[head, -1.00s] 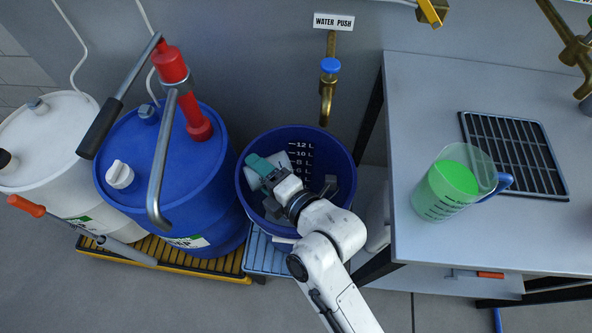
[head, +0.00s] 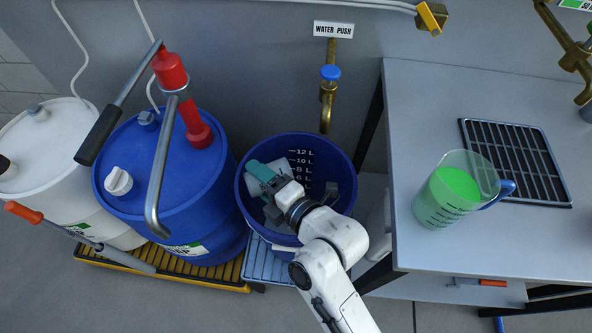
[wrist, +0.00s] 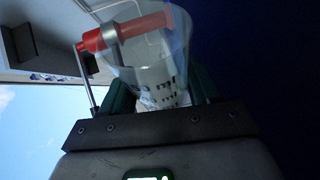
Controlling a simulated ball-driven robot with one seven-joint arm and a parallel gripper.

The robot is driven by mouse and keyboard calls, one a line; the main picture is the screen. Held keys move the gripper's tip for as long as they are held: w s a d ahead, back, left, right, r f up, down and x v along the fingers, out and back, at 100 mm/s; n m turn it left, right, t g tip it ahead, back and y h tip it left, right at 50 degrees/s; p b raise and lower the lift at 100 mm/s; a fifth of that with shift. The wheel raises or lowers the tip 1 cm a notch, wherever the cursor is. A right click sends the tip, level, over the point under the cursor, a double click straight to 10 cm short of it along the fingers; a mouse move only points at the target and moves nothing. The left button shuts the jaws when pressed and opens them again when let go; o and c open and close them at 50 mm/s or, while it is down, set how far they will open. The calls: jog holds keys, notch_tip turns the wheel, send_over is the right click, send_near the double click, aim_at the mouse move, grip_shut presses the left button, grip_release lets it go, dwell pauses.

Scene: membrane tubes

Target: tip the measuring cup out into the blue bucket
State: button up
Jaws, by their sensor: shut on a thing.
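My gripper (head: 266,185) is inside the mouth of the blue bucket (head: 344,222), shut on a clear measuring cup (head: 282,172). In the wrist view the cup (wrist: 150,72) sits between the dark green fingers, with dark scale marks on its wall. It looks tilted in the head view. I cannot tell whether liquid is in it. My arm and gripper hide part of the cup and of the bucket's inside. Litre marks show on the bucket's far inner wall.
A jug with green liquid (head: 452,190) stands on the grey bench (head: 430,110) at the right, near a black grate (head: 515,160). A brass tap (head: 327,100) hangs above the bucket. A blue drum (head: 205,215) with a red pump (head: 172,72) stands close left.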

jog(key=shift+a+n+h+p, duration=0.1)
jog(key=shift+n+h+p, duration=0.2)
jog(key=shift+f, duration=0.35)
jog(key=shift+s+a+r+n+h+p, duration=0.25)
jog(key=shift+s+a+n+h+p, duration=0.25)
jog(key=shift+a+n+p, duration=0.45)
jog(key=shift+d+r+n+h+p, duration=0.1)
jog(key=shift+r+n+h+p, duration=0.35)
jog(key=shift+p, duration=0.5)
jog(key=shift+f+n+h, duration=0.35)
jog(key=shift+f+n, duration=0.25)
jog(key=shift+f, duration=0.25)
jog(key=shift+w+r+t+h, duration=0.1)
jog(key=shift+r+t+h, duration=0.2)
jog(key=shift+d+r+n+p, duration=0.1)
jog(key=shift+d+n+p, duration=0.05)
jog(key=shift+n+p, duration=0.35)
jog(key=shift+f+n+h+b, duration=0.45)
jog(key=shift+f+n+h, duration=0.05)
jog(key=shift+f+h, duration=0.1)
jog(key=shift+t, duration=0.3)
jog(key=a+n+t+h, duration=0.1)
jog(key=n, duration=0.1)
jog(key=s+a+r+n+h+p, duration=0.1)
jog(key=a+n+h, duration=0.1)
jog(key=shift+s+r+n+t, duration=0.2)
jog(key=shift+n+t, duration=0.1)
jog(key=shift+t, duration=0.1)
jog(key=shift+a+r, duration=0.1)
